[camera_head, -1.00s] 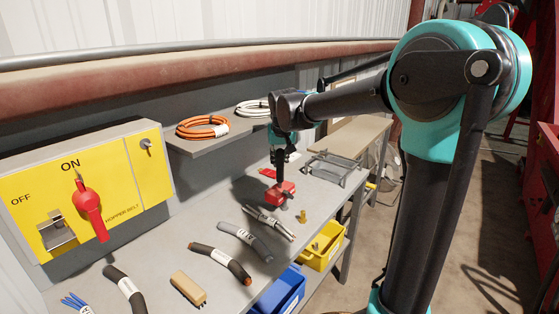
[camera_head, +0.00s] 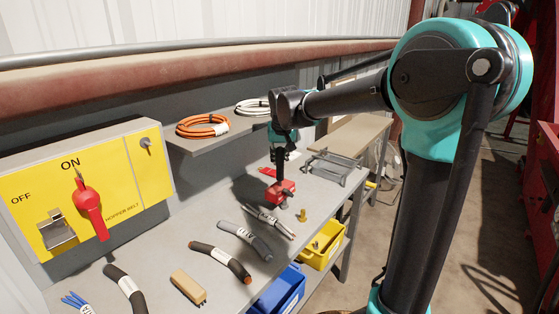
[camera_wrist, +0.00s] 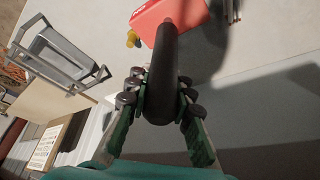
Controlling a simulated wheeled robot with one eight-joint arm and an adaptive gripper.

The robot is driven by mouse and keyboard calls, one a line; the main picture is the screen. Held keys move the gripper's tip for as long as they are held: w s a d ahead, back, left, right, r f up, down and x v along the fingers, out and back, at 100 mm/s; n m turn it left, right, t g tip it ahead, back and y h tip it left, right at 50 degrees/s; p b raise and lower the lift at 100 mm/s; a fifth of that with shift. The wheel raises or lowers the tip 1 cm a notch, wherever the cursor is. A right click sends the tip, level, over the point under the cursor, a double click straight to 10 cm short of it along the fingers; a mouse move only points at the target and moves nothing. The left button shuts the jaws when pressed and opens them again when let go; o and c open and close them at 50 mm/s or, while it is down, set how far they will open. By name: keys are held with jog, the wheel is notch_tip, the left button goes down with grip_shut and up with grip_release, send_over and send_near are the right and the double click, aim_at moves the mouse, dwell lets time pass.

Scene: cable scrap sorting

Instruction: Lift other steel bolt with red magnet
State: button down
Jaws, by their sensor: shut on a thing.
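My gripper (camera_head: 279,160) is shut on the dark handle (camera_wrist: 165,65) of the red magnet (camera_head: 279,192). In the wrist view the red magnet block (camera_wrist: 170,18) is at the far end of the handle. In the head view the magnet is low over the grey bench; whether it touches the top is hard to tell.
Cable pieces (camera_head: 268,222) lie in front of the magnet, with a wooden brush (camera_head: 188,287) nearer. A yellow bin (camera_head: 323,247) and a blue bin (camera_head: 279,292) hang at the bench's front edge. A metal frame (camera_head: 336,167) stands behind. A shelf with coiled cables (camera_head: 202,125) is above.

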notch_tip(320, 180, up, 8)
jog(key=shift+r, duration=0.25)
dwell(1.7)
jog(key=shift+r, duration=0.2)
dwell(0.6)
